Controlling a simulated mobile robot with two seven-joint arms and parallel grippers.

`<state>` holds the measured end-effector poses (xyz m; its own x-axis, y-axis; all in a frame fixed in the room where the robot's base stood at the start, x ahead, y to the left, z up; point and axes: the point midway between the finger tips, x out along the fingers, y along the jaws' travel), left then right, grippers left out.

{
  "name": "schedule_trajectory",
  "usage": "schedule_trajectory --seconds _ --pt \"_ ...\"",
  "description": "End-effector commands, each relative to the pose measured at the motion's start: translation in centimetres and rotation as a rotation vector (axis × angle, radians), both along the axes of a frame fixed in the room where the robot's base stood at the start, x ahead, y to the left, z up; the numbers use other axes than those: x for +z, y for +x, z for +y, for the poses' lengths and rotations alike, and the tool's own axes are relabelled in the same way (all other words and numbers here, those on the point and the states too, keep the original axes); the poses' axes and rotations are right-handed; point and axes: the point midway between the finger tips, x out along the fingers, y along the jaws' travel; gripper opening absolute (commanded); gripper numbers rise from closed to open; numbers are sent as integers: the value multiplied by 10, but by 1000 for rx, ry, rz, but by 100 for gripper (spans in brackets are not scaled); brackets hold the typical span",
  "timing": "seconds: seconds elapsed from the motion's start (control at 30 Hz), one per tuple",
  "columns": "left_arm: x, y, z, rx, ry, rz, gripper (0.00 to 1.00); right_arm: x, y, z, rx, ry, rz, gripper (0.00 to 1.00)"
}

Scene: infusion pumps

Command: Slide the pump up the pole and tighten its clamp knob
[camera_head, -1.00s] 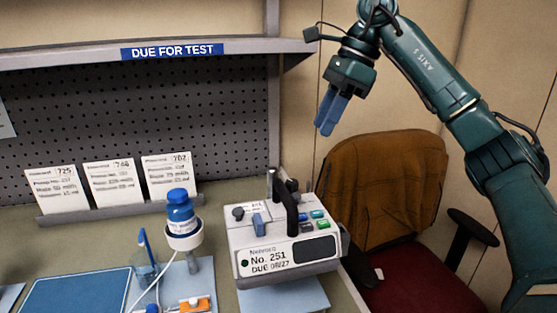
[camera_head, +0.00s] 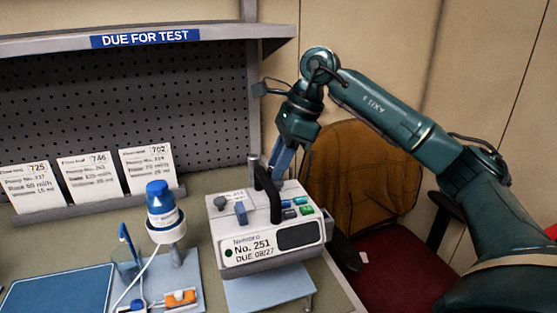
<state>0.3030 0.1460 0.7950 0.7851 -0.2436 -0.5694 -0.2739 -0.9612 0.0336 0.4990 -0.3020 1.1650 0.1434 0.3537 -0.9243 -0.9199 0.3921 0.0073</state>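The pump (camera_head: 268,235), a white box labelled "No. 251 DUE 08/27", sits on the bench at the picture's centre. I cannot tell which part is the clamp knob. My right gripper (camera_head: 280,166) points down just behind and above the handle, with blue fingers; their gap is unclear. I see nothing held. My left gripper is not in view.
A blue-capped bottle (camera_head: 161,207) stands in a white holder left of the pump. A blue tray (camera_head: 58,290) and several label cards (camera_head: 92,178) are further left. A shelf edge (camera_head: 200,40) overhangs the back. A chair (camera_head: 360,185) stands right of the bench.

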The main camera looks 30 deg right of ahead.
Motion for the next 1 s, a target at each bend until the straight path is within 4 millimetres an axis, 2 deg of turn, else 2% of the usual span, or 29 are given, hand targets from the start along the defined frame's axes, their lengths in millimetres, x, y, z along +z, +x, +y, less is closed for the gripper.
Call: schedule_trajectory --seconds 0.27,0.67,0.77,1.0 --pt "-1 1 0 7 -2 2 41 -1 0 1 0 1 -1 32" --pt "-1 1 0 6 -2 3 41 -1 0 0 0 1 -1 0" --pt "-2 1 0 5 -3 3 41 -1 0 1 -11 1 -1 0" --pt "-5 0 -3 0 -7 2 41 -1 -1 1 -165 -1 -2 0"
